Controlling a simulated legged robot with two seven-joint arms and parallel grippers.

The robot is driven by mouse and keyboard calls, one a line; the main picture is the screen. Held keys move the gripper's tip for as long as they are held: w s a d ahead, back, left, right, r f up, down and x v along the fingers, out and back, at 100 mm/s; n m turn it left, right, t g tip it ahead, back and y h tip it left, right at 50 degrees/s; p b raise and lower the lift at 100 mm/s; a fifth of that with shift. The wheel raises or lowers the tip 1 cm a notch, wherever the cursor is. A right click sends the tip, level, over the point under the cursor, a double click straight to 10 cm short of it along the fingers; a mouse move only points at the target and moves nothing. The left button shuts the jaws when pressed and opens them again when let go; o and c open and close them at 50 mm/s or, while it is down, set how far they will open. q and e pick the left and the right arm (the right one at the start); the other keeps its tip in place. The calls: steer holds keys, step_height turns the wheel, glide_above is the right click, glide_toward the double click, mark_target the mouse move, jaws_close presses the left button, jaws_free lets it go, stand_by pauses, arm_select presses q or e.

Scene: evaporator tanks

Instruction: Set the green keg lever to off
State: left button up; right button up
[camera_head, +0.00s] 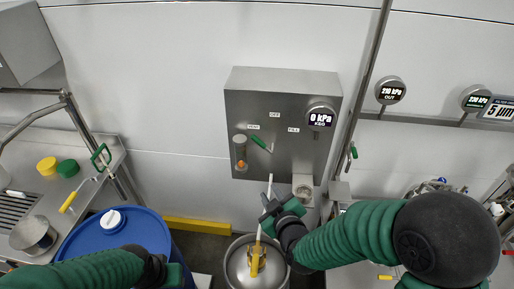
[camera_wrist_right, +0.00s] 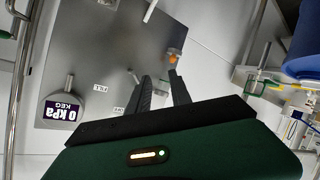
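The green keg lever (camera_head: 260,143) is on the grey metal control panel (camera_head: 242,103) in the head view. Its handle slants up and left from the pivot, towards the VENT label (camera_head: 253,127). The OFF label (camera_head: 274,114) is above, and FILL (camera_head: 293,130) is to the right. My right gripper (camera_head: 268,196) is below the lever and apart from it. In the right wrist view its two dark fingers (camera_wrist_right: 163,83) are spread with nothing between them; the lever's green handle cannot be made out there. My left gripper (camera_head: 174,276) is at the bottom edge, its fingers hidden.
A gauge reading 0 kPa KEG (camera_head: 320,118) is on the panel's right side. A metal keg (camera_head: 236,268) with a yellow fitting stands below. A blue drum (camera_head: 92,240) is at left, beside a steel counter (camera_head: 88,156). A vertical pipe (camera_head: 364,90) runs right of the panel.

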mark_target(257, 142)
step_height(257, 142, up, 5)
steer(key=w+a+n+t+b, duration=0.1)
steer(key=w+t, duration=0.1)
steer(key=t, duration=0.3)
steer(key=shift+h, duration=0.4)
steer(key=w, duration=0.5)
steer(key=w+a, duration=0.1)
steer(key=w, duration=1)
steer(key=shift+w+a+f, duration=0.15)
steer(key=shift+w+a, duration=0.15)
jaws_close()
steer(key=shift+f, duration=0.2)
